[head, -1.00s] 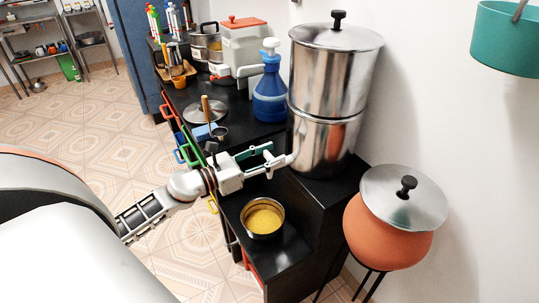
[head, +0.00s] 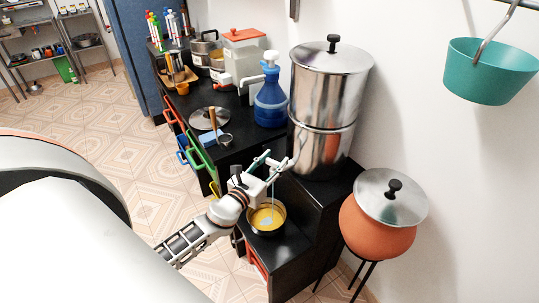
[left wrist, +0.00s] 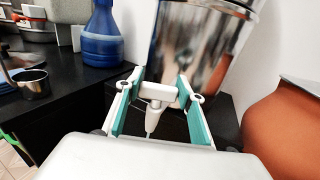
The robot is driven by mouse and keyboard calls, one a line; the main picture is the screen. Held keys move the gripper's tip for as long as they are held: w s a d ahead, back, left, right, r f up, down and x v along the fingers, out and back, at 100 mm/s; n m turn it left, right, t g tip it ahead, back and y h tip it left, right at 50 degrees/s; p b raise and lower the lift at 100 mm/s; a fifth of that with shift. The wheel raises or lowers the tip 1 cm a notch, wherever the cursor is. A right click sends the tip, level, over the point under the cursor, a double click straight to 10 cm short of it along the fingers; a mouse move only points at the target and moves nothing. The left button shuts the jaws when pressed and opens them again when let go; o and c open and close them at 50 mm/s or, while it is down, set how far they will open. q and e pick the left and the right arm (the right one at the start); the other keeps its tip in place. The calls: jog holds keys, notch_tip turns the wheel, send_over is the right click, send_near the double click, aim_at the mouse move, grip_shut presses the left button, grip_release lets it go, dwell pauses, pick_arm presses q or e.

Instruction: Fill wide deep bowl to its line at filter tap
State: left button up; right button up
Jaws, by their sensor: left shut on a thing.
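The steel filter (head: 322,105) is a tall two-part cylinder with a lid, and its lower part shows in the left wrist view (left wrist: 200,45). My left gripper (head: 274,162) is at its foot, with green-padded fingers on either side of the pale tap (left wrist: 157,93), shut on its handle. A thin pale-blue stream (head: 272,192) falls below the gripper into the wide deep bowl (head: 284,222). The bowl is steel outside and yellow inside, upright on the low black step, with a pale patch in it. Its fill line cannot be made out. My right gripper is not in view.
A blue jug (head: 270,100) and a pot lid (head: 209,118) stand on the black counter. A clay pot with a steel lid (head: 391,198) stands on a stand at right. A teal bucket (head: 488,72) hangs on the wall.

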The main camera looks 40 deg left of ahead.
pick_arm(q)
jog(key=shift+d+r+n+y, duration=0.15)
jog(key=shift+r+n+y, duration=0.15)
jog(key=shift+n+y, duration=0.35)
jog(key=shift+f+n+y+p, duration=0.1)
jog(key=shift+n+y+p, duration=0.15)
jog(key=shift+y+p, duration=0.3)
jog(key=shift+f+n+g+y, duration=0.1)
jog(key=shift+n+g+y, duration=0.35)
jog(key=shift+y, duration=0.5)
jog(key=shift+f+n+g+y, duration=0.1)
jog(key=shift+n+g+y, duration=0.15)
jog(key=shift+n+y, duration=0.55)
jog(key=shift+y, duration=0.45)
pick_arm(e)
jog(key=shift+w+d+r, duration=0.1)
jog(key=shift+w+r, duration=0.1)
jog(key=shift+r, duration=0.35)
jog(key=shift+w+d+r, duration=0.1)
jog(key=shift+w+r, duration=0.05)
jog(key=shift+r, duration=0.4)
pick_arm(q)
jog(key=shift+n, duration=0.25)
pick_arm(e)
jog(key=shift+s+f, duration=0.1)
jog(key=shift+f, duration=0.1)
pick_arm(q)
jog(key=o, duration=1.2)
jog(key=shift+c, duration=0.2)
